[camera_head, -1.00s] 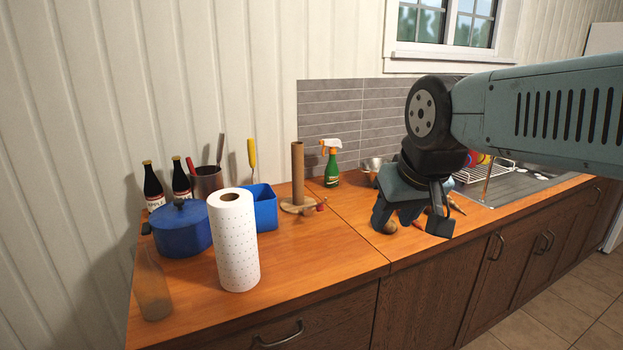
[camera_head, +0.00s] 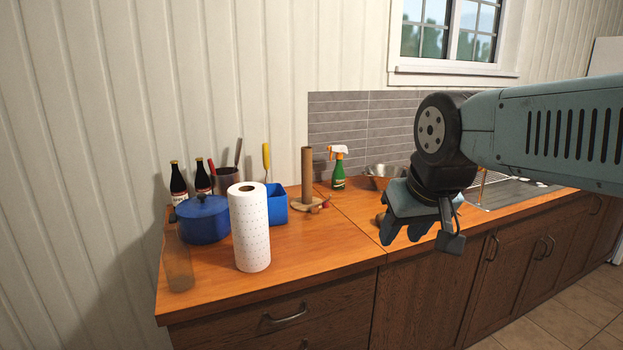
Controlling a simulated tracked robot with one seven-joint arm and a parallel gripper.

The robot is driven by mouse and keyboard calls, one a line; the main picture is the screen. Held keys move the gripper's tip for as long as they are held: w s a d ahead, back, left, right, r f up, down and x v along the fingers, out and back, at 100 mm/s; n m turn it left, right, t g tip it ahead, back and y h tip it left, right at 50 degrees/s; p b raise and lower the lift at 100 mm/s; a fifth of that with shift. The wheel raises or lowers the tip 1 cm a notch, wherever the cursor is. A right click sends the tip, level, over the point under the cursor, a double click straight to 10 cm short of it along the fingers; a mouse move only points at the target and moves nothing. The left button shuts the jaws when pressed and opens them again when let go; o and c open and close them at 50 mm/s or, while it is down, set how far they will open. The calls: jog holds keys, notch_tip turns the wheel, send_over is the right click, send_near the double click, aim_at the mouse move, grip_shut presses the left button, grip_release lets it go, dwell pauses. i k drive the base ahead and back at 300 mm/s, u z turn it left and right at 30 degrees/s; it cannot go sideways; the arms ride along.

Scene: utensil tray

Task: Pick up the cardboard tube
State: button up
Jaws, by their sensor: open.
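The cardboard tube (camera_head: 307,176) is brown and stands upright on a round wooden base (camera_head: 306,205) at the back of the wooden counter, near the tiled splashback. My gripper (camera_head: 421,240) is open and empty, to the right of the tube and nearer the camera. It hangs over the front part of the counter with its fingers pointing down, clear of the tube. The arm hides part of the counter and sink area behind it.
A white paper towel roll (camera_head: 250,228) stands front left of the tube. A blue box (camera_head: 274,208), blue pot (camera_head: 203,220), clear bottle (camera_head: 178,262) and dark bottles (camera_head: 179,184) are further left. A green spray bottle (camera_head: 338,172) and metal bowl (camera_head: 382,176) are right of the tube. Open counter lies in front.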

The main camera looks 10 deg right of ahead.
aim_at(306, 152)
jog(key=u, duration=0.15)
jog(key=i, duration=0.9)
jog(key=z, duration=0.1)
